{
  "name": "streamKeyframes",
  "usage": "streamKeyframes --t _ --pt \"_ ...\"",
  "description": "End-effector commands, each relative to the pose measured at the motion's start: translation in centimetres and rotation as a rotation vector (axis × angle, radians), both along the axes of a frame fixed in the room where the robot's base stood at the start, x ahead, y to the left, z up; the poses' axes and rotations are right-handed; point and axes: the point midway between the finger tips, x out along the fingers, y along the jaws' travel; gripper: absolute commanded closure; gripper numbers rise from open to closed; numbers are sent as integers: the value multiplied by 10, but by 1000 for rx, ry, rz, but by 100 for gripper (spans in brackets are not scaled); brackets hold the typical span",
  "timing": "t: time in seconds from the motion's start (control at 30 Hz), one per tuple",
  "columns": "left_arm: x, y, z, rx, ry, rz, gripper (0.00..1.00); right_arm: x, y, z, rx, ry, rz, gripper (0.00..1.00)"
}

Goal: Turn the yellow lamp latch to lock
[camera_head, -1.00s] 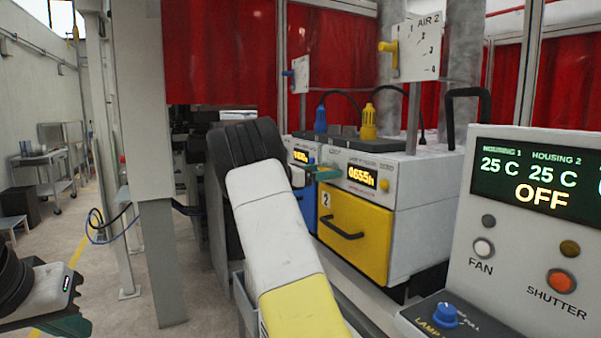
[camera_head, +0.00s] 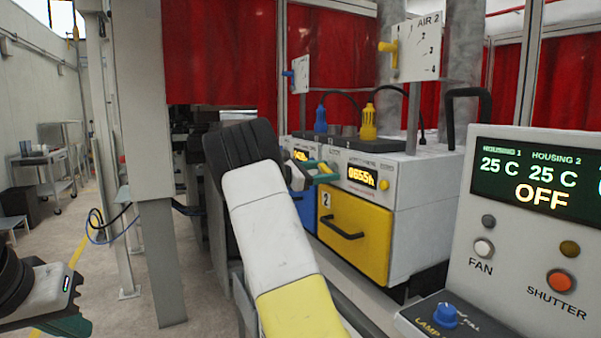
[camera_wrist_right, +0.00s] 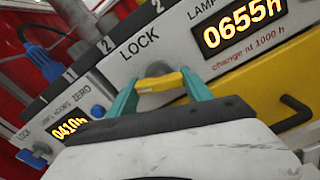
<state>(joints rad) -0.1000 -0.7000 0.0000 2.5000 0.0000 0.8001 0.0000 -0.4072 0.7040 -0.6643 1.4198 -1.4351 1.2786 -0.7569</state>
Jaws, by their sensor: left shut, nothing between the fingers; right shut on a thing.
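The yellow lamp latch (camera_wrist_right: 160,84) is a small yellow bar on a round grey hub, below the word LOCK on the white housing front in the right wrist view. It lies roughly along the line between my fingers. My right gripper (camera_wrist_right: 158,82) has its teal fingers shut on the latch, one at each end. In the head view the right gripper (camera_head: 316,173) meets the left part of the yellow-drawer housing (camera_head: 421,178), with a bit of yellow at its fingertips. My left gripper (camera_head: 68,326) is at the lower left corner, shut and empty, partly cut off.
A blue-drawer unit (camera_head: 306,205) with a blue latch (camera_wrist_right: 40,150) stands to the left. The yellow drawer (camera_head: 352,232) with its black handle is just below the right gripper. A control panel (camera_head: 530,230) stands at the right.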

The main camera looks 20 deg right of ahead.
Motion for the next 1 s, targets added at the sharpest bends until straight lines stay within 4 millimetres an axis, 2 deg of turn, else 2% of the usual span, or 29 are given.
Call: streamKeyframes --t 1.0 --pt "0 0 0 0 0 0 100 3 1 2 75 -947 2 82"
